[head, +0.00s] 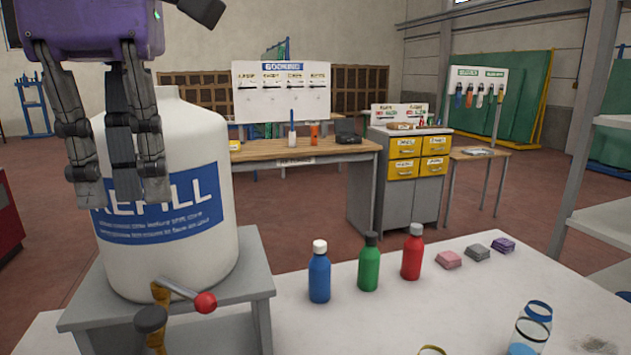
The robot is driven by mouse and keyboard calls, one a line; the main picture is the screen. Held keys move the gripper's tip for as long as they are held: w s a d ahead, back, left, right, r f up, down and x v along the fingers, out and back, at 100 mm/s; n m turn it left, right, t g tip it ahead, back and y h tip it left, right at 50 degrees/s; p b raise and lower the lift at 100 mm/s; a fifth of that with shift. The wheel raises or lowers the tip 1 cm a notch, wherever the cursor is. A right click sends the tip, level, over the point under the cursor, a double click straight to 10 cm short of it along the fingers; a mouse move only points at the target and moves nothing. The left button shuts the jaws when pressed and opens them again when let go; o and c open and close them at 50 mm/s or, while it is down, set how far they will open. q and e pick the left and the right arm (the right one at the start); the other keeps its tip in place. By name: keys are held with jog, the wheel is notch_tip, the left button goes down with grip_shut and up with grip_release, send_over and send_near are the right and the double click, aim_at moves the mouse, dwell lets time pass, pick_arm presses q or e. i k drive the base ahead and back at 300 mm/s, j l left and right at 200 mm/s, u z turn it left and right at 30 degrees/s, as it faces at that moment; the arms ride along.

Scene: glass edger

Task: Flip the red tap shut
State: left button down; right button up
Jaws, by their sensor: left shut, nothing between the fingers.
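The tap is a brass fitting with a dark outlet (151,319) at the foot of the white REFILL jug (190,155). Its metal lever runs sideways to the right and slightly down, ending in a round red knob (205,302). My left gripper (122,195) hangs from the top left with its dark fingers pointing down in front of the jug's label. It is shut and empty. In the picture it is above the tap, with a clear gap between fingertips and lever. My right gripper is not in view.
The jug stands on a grey stand (256,285). To the right on the pale table are blue (319,277), green (369,267) and red (412,256) bottles, sponges (448,260) and glass jars (528,338). The space right of the red knob looks clear.

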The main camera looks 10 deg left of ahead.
aim_at(205, 302)
jog(key=k, duration=1.5)
